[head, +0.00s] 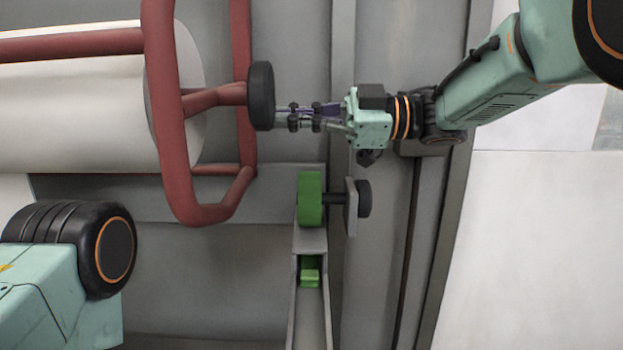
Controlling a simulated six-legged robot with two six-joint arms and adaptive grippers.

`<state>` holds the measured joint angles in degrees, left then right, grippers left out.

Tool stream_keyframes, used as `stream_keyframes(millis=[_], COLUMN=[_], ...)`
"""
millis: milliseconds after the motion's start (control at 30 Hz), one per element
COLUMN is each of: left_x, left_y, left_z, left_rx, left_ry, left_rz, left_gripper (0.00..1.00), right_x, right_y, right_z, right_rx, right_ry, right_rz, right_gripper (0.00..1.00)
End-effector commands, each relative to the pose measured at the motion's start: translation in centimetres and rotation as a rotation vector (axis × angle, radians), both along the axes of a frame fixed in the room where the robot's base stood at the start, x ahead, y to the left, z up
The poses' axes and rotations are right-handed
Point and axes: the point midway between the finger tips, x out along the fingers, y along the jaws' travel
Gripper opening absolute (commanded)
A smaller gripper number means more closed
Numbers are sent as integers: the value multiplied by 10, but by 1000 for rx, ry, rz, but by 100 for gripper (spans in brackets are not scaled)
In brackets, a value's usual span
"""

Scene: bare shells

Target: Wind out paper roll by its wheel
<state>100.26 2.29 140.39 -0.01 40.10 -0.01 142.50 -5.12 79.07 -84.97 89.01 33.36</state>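A large white paper roll (75,100) lies sideways at the upper left, with its round end facing right. A black wheel (261,96) stands at the right end of the red bar that comes from the roll. My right gripper (279,116) points left, with its fingertips at the right face of this wheel. The fingers run nearly parallel; whether they hold part of the wheel or only lie close to it I cannot tell. My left arm shows at the lower left, but its gripper is out of view.
A red tubular frame (162,120) loops around the roll's end, close left of the wheel. Below my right gripper, a green wheel (311,198) with a black knob (364,198) sits on a grey rail (313,320). A grey wall stands behind.

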Motion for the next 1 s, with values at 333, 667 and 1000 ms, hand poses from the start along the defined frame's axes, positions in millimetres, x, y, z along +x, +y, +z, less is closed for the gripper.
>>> stream_keyframes(millis=[333, 667, 1000], left_x=[0, 0, 0], left_y=[0, 0, 0], left_z=[0, 0, 0], left_rx=[0, 0, 0], left_ry=[-1, -1, -1], left_rz=[0, 0, 0], left_gripper=[100, 100, 100], right_x=[2, 2, 9], right_y=[0, 0, -3], right_z=[4, 3, -1], right_rx=[2, 3, 2], right_ry=[-1, -1, 0], right_rz=[1, 1, 0], right_gripper=[0, 0, 0])
